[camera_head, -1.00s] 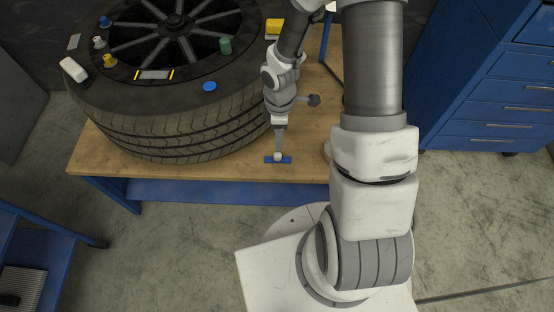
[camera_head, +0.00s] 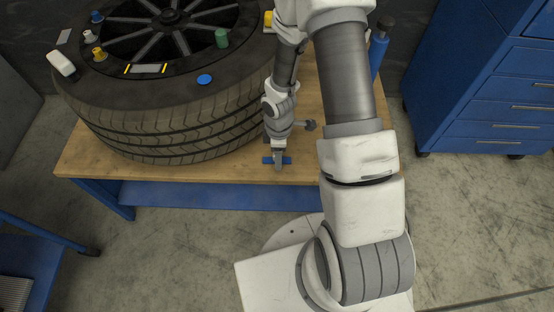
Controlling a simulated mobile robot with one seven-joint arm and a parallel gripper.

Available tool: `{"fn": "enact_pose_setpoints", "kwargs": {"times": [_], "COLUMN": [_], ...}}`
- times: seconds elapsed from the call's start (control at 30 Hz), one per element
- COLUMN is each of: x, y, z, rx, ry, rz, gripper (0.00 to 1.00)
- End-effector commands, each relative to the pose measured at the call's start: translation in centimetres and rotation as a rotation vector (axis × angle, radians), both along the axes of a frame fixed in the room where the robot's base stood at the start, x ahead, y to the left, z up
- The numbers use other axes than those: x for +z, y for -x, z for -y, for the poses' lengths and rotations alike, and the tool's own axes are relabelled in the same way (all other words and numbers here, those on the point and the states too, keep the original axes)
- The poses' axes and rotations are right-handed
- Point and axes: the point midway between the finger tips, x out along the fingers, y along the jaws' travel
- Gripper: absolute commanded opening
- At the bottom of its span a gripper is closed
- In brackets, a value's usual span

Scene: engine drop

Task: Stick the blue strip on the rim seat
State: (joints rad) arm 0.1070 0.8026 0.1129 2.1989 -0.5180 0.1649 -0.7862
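The blue strip (camera_head: 287,160) lies at the front edge of the wooden table, to the right of the big tyre. My gripper (camera_head: 278,163) points down over the middle of the strip and hides that part. A bit of blue shows on either side of the fingers. I cannot tell whether the fingers are closed on it. The rim seat looks to be the grey rectangle (camera_head: 149,69) between two yellow marks, on the near side of the wheel's rim. Nothing lies on it.
The tyre (camera_head: 190,132) fills the table's left side. On it are a blue disc (camera_head: 204,79), a green cylinder (camera_head: 221,38), a white block (camera_head: 61,64) and several small knobs. A blue bottle-like thing (camera_head: 378,50) stands at the back right. A blue drawer cabinet (camera_head: 500,95) is at right.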

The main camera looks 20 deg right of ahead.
Motion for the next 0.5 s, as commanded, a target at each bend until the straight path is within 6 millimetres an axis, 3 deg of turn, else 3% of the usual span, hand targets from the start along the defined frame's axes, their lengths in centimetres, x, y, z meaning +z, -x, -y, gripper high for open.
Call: {"fn": "enact_pose_setpoints", "kwargs": {"times": [0.13,0.4,0.47,0.5], "x": [0.14,0.14,0.14,0.14], "y": [-0.02,-0.01,-0.01,-0.01], "z": [0.01,-0.01,-0.01,0.0], "rx": [0.0,0.0,0.0,0.0], "ry": [0.0,0.0,0.0,0.0], "rz": [0.001,0.0,0.0,0.0], "gripper": [0.6,0.11,0.01,0.0]}}
